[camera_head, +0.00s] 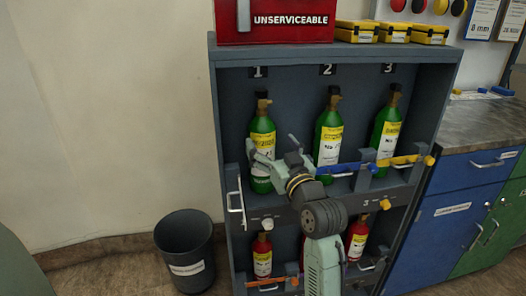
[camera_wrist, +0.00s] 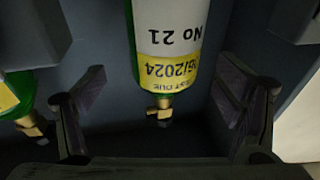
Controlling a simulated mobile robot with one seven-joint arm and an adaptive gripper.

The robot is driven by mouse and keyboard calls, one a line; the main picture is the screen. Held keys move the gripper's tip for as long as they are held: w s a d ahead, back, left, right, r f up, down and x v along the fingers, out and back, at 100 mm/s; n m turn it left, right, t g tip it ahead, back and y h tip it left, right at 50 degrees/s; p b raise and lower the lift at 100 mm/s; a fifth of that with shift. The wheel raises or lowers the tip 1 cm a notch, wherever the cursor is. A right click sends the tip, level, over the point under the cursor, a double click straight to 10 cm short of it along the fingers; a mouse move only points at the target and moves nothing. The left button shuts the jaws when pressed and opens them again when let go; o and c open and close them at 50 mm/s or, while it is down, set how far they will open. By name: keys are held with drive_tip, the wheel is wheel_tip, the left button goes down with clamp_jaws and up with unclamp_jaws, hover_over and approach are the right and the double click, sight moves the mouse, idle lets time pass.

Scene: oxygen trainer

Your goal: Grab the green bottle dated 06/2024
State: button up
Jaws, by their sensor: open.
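The green bottle in slot 1 (camera_head: 262,124) stands upright on the upper shelf, with a yellow band and a white label. In the wrist view this bottle (camera_wrist: 165,45) appears upside down; its yellow band reads 06/2024 and its white label reads No 21. My gripper (camera_head: 274,150) is in front of its lower part. In the wrist view my open gripper (camera_wrist: 162,80) has one finger on each side of the bottle, with a gap at both sides. Green bottles also stand in slot 2 (camera_head: 328,125) and slot 3 (camera_head: 386,125); their dates are unreadable in the head view.
A blue bar (camera_head: 335,170) crosses slot 2 and a yellow bar (camera_head: 398,161) crosses slot 3. The grey cabinet (camera_head: 228,110) has side walls close by. Red bottles (camera_head: 262,257) stand on the lower shelf. A neighbouring green bottle (camera_wrist: 22,92) shows at the wrist view's left.

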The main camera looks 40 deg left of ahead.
drive_tip(key=p+x, duration=0.1)
drive_tip(key=x, duration=0.1)
drive_tip(key=p+x, duration=0.1)
drive_tip(key=x, duration=0.1)
drive_tip(key=shift+s+a, duration=0.15)
drive_tip(key=shift+a, duration=0.15)
drive_tip(key=shift+w+a+f, duration=0.1)
drive_tip(key=shift+w+a, duration=0.15)
drive_tip(key=shift+a, duration=0.2)
drive_tip(key=shift+c, duration=0.5)
drive_tip(key=c, duration=1.9)
drive_tip(key=shift+d+r, duration=0.1)
drive_tip(key=shift+r, duration=0.1)
clamp_jaws()
